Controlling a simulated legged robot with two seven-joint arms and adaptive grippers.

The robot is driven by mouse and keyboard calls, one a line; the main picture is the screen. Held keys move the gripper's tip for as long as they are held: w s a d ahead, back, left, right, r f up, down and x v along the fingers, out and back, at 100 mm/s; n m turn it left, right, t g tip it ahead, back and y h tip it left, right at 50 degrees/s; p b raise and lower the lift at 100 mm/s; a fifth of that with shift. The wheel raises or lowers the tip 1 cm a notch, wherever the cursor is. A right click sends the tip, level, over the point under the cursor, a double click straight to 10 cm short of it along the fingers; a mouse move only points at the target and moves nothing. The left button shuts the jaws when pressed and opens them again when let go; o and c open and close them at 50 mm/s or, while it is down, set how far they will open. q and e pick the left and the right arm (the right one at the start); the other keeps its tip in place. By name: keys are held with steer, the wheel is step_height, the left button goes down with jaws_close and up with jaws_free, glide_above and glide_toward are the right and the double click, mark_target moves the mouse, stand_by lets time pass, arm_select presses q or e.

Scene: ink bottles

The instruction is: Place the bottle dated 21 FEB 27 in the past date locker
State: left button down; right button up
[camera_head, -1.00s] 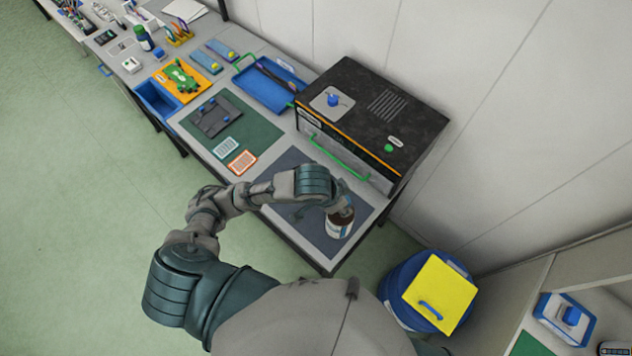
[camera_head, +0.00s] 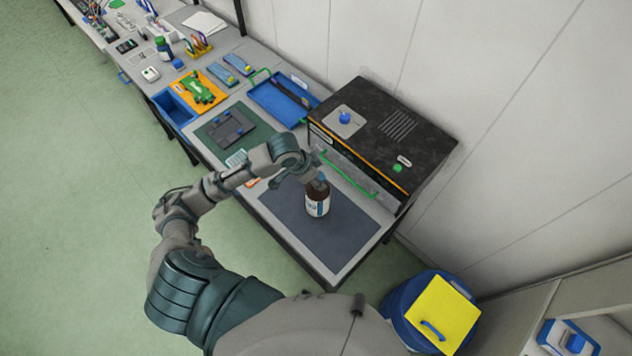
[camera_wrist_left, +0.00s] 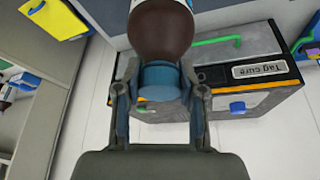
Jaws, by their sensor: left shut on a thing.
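A brown bottle (camera_head: 317,203) with a white label and a blue cap is over the dark mat (camera_head: 345,235) at the near end of the bench. My left gripper (camera_head: 320,180) is shut on its cap from above, and the bottle looks upright. In the left wrist view, the two fingers of the gripper (camera_wrist_left: 158,88) hold the blue cap (camera_wrist_left: 158,80), with the brown body (camera_wrist_left: 160,32) beyond. The label's date cannot be read. I cannot tell whether the bottle touches the mat. No locker marked for past dates can be made out. My right gripper is not in view.
A black box (camera_head: 430,135) with orange trim and a green handle stands behind the mat; the wrist view shows its "Tag cure" label (camera_wrist_left: 264,70). A blue tray (camera_head: 275,105) lies left of it. A blue bin (camera_head: 400,295) with a yellow lid (camera_head: 440,312) stands near right.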

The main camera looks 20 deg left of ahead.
mark_target(318, 194)
arm_select(q)
steer(key=shift+s+p+x, duration=0.15)
steer(key=shift+s+x, duration=0.05)
steer(key=shift+x, duration=0.65)
steer(key=shift+s+p+x, duration=0.15)
steer(key=shift+s+x, duration=0.05)
steer(key=shift+x, duration=0.65)
steer(key=shift+f, duration=0.15)
steer(key=shift+a, duration=0.1)
steer(key=c, duration=0.7)
jaws_free()
steer(key=shift+a+f, duration=0.1)
steer(key=shift+a, duration=0.2)
